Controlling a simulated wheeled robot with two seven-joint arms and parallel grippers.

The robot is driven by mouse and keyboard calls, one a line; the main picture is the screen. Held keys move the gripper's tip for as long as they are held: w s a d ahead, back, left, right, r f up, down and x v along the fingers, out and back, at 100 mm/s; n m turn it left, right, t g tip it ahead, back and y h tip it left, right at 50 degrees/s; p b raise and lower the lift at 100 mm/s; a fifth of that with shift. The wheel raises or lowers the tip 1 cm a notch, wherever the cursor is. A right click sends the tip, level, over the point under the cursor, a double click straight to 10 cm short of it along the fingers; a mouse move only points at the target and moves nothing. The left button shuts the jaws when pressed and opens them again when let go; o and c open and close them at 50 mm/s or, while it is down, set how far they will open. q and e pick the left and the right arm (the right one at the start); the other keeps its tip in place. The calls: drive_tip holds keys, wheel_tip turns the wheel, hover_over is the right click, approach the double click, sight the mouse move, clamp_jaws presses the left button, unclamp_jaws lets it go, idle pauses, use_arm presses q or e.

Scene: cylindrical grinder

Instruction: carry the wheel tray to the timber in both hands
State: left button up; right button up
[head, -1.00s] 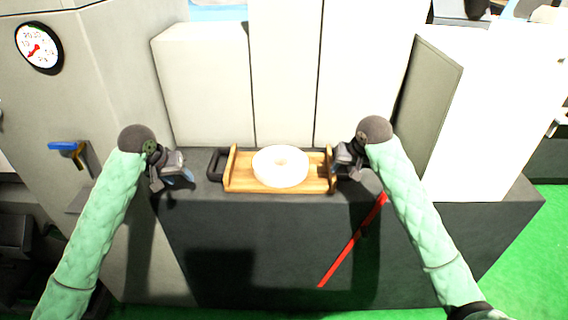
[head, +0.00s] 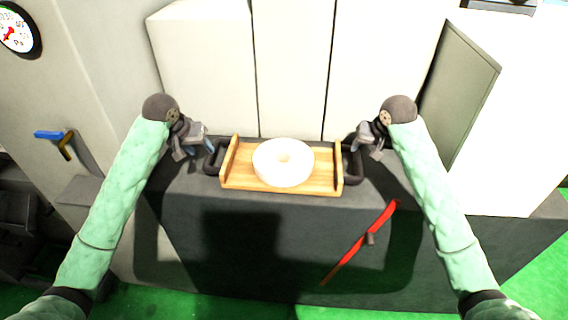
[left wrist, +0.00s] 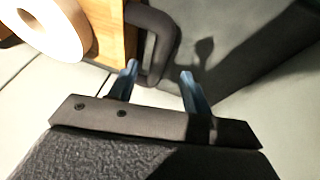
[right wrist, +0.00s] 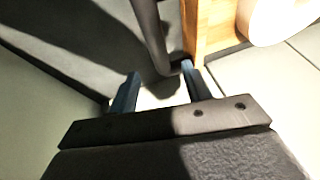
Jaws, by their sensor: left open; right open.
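The wooden wheel tray (head: 235,180) sits on the dark ledge of the machine, with a white ring-shaped wheel (head: 284,163) on it. It has a dark handle at each end, the left handle (head: 213,158) and the right handle (head: 352,162). My left gripper (head: 207,147) is open at the left handle; in the left wrist view its fingers (left wrist: 160,78) point at the handle (left wrist: 163,45), with part of it between them. My right gripper (head: 362,150) is open by the right handle; in the right wrist view the handle (right wrist: 152,35) reaches between its fingers (right wrist: 160,85). No timber is recognisable.
White panels (head: 292,70) stand right behind the tray. A grey-green door panel (head: 463,95) stands at the right. A red bar (head: 360,240) slants across the dark front. A blue-handled lever (head: 50,135) and a dial (head: 15,30) are at the left.

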sight(208, 156)
use_arm(q)
drive_tip(key=shift+x, duration=3.75)
use_arm(e)
drive_tip(key=shift+x, duration=3.7)
use_arm(q)
drive_tip(key=shift+c, duration=0.2)
use_arm(e)
drive_tip(key=shift+c, duration=0.2)
use_arm(q)
clamp_jaws()
use_arm(e)
clamp_jaws()
use_arm(q)
drive_tip(key=shift+r, duration=0.2)
use_arm(e)
drive_tip(key=shift+r, duration=0.15)
use_arm(q)
drive_tip(key=shift+w, duration=0.1)
